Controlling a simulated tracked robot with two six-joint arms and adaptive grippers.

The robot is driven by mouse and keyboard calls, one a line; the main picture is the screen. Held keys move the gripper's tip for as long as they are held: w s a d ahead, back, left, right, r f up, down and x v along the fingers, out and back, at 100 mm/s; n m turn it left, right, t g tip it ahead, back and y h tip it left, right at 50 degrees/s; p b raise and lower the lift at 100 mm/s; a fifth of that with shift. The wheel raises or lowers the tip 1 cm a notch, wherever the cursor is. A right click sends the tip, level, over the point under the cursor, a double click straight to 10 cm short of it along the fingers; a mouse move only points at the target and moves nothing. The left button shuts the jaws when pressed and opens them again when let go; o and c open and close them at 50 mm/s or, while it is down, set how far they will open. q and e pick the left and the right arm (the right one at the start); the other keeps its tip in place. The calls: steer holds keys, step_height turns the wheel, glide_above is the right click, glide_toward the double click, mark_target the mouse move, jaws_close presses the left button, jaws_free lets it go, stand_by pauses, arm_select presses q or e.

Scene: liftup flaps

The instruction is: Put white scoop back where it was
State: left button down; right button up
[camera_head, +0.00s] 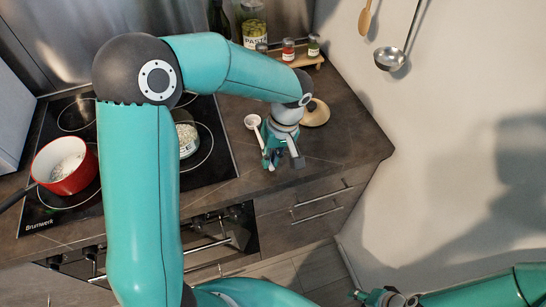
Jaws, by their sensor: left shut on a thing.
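The white scoop (252,121) is at my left gripper (271,162), just right of the stove, over the dark worktop. My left gripper is shut on the scoop; the scoop's round bowl sticks out above and to the left of the fingers. My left arm hides part of the stove. My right gripper (362,294) shows only in part at the bottom edge, low and away from the worktop, and its fingers are too small to read.
A red pot (83,183) and a glass container (187,140) with pale contents stand on the black stove (60,205). A round wooden lid (315,113) lies right of my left gripper. Spice jars (288,50) stand on a wooden board behind. A ladle (390,58) hangs on the wall.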

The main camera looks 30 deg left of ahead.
arm_select(q)
steer(key=c, duration=1.2)
jaws_free()
steer(key=v, duration=1.2)
steer(key=shift+r, duration=0.1)
